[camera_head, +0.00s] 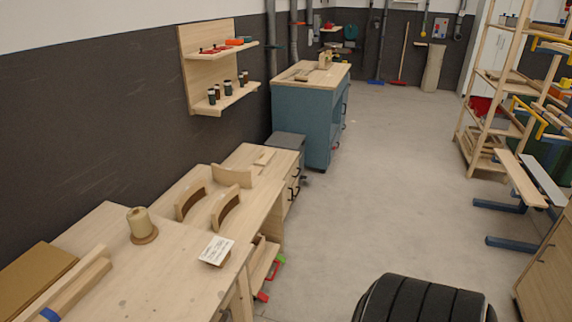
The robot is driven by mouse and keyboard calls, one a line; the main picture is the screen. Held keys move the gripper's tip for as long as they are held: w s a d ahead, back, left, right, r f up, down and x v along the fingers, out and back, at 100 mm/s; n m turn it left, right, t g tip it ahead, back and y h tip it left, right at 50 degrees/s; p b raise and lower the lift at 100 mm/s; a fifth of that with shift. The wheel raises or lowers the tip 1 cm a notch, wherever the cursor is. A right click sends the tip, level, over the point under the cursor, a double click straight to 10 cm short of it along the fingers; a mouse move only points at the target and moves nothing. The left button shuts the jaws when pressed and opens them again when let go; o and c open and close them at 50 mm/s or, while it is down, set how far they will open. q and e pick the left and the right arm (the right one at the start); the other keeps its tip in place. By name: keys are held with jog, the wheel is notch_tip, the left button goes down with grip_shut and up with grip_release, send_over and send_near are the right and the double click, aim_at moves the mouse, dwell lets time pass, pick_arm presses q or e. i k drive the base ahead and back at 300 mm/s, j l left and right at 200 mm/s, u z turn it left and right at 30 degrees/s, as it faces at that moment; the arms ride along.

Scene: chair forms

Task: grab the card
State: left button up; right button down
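A white card (217,249) with dark print lies near the right edge of the nearest wooden workbench (178,281), tilted on or against a small brown piece whose shape I cannot make out. A spool of pale cord (142,224) on a round brown base stands to its left. Neither of my grippers is in view, and nothing touches the card from above.
Curved wooden chair forms (228,207) lie on the bench beyond. A black ribbed object (425,301), like a padded chair, stands at the bottom right. A wooden rack (495,90) stands at right. The middle floor is clear.

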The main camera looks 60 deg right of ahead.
aim_at(217, 248)
jog(key=z, duration=1.2)
jog(key=i+l, duration=0.15)
jog(key=l, duration=0.15)
jog(key=i+l, duration=0.15)
jog(key=l+u, duration=0.05)
jog(key=l, duration=0.05)
